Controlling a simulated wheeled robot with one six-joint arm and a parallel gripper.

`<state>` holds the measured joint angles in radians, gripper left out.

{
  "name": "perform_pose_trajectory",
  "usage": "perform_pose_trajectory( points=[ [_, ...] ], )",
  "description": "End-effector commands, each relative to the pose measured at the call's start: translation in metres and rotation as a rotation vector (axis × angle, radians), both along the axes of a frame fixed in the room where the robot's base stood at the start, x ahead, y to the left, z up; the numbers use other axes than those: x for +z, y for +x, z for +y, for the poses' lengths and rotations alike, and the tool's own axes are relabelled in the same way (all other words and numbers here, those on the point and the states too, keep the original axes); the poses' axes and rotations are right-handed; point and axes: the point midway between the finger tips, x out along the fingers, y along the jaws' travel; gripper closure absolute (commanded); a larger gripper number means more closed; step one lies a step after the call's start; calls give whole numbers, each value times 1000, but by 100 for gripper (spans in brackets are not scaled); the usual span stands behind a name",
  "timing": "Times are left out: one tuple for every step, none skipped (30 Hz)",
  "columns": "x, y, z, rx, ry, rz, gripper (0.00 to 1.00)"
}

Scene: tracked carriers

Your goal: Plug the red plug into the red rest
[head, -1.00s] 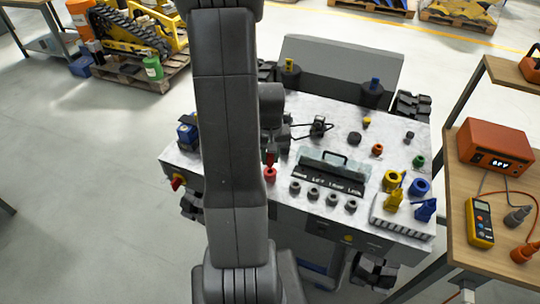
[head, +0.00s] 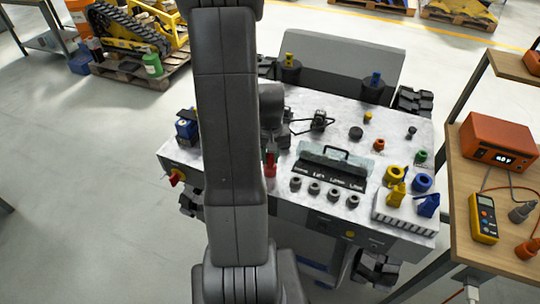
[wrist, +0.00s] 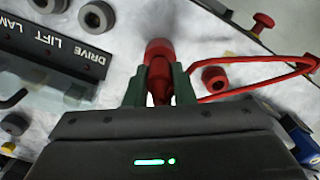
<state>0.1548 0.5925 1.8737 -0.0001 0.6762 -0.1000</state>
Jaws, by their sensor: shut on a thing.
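My gripper (wrist: 159,84) is shut on the red plug (wrist: 160,76), with its green fingers on either side of the plug's narrow body. A wider round red part (wrist: 157,50) shows just beyond the fingertips; I cannot tell whether it belongs to the plug or to a rest under it. A red cable (wrist: 250,88) runs from the plug to the right. A red ring with a dark hole (wrist: 214,77) stands on the bench right of the plug, apart from it. In the head view the red plug (head: 270,162) shows beside my arm, which hides most of the gripper.
A dark labelled panel (wrist: 50,45) with grey rings lies to the left in the wrist view. In the head view, yellow (head: 396,175) and blue rings (head: 422,183) stand at the right. A red knob (head: 177,177) juts from the bench's left edge.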

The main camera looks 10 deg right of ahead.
Motion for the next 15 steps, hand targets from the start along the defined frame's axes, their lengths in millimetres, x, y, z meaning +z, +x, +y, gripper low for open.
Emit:
perform_pose_trajectory(
  points=[
    [-3, 0, 0, 0, 0, 0, 99],
    [-3, 0, 0, 0, 0, 0, 99],
    [-4, 0, 0, 0, 0, 0, 99],
    [-5, 0, 0, 0, 0, 0, 99],
    [-6, 0, 0, 0, 0, 0, 99],
    [-7, 0, 0, 0, 0, 0, 99],
    [-7, 0, 0, 0, 0, 0, 99],
    [-8, 0, 0, 0, 0, 0, 99],
    [-9, 0, 0, 0, 0, 0, 99],
    [-10, 0, 0, 0, 0, 0, 99],
    [-11, 0, 0, 0, 0, 0, 99],
    [-12, 0, 0, 0, 0, 0, 99],
    [-12, 0, 0, 0, 0, 0, 99],
    [-11, 0, 0, 0, 0, 0, 74],
    [-11, 0, 0, 0, 0, 0, 66]
  ],
)
